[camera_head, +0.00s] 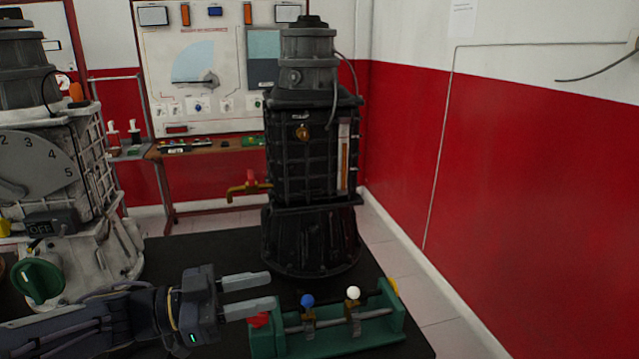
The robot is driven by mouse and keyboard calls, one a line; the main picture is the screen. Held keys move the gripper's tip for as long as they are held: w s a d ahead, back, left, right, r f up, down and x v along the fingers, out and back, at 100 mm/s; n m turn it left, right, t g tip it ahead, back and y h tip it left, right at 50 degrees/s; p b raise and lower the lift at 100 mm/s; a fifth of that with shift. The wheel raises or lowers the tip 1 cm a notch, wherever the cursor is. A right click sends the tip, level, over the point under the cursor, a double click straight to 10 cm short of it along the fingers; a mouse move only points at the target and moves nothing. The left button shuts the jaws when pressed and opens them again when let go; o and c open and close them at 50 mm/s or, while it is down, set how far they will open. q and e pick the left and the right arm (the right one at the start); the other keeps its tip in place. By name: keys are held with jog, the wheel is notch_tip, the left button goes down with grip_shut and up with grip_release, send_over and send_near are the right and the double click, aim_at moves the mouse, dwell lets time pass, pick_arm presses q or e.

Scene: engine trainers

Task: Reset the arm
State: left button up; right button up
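My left gripper (248,296) comes in from the lower left. Its two fingers point right and are apart, with nothing between them. It is just above and left of a green fixture (262,342) with red, blue and white knobs; I cannot tell whether the lower finger touches the red knob (259,320). The blue knob (307,300) and the white knob (353,292) stand on levers along a metal rod. A black engine trainer (312,180) stands upright behind the gripper. My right gripper is not in view.
A pale engine trainer (92,200) with a numbered dial (32,170) and a green knob (38,281) stands at the left. A brass tap (248,186) juts left from the black trainer. A panel board (205,70) is behind. A red and white wall (520,190) closes the right side.

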pick_arm(q)
jog(key=w+a+r+n+t+y+p, duration=0.2)
jog(key=w+a+r+n+t+y, duration=0.3)
jog(key=t, duration=0.4)
jog(key=s+a+f+n+y+p, duration=0.1)
jog(key=s+a+n+y, duration=0.1)
jog(key=a+n+y, duration=0.35)
jog(key=s+a+f+n+y+p, duration=0.1)
jog(key=s+a+n+y+p, duration=0.15)
jog(key=a+n+y, duration=0.3)
jog(key=s+d+f+g+h+p, duration=0.1)
jog(key=s+d+f+g, duration=0.2)
jog(key=s, duration=0.6)
jog(key=s+d+f+n+g+h+p, duration=0.1)
jog(key=s+d+f+g, duration=0.3)
jog(key=s, duration=0.5)
notch_tip(320, 180, down, 2)
jog(key=shift+s+d+g, duration=0.15)
jog(key=shift+s+g, duration=0.2)
jog(key=shift+g, duration=0.85)
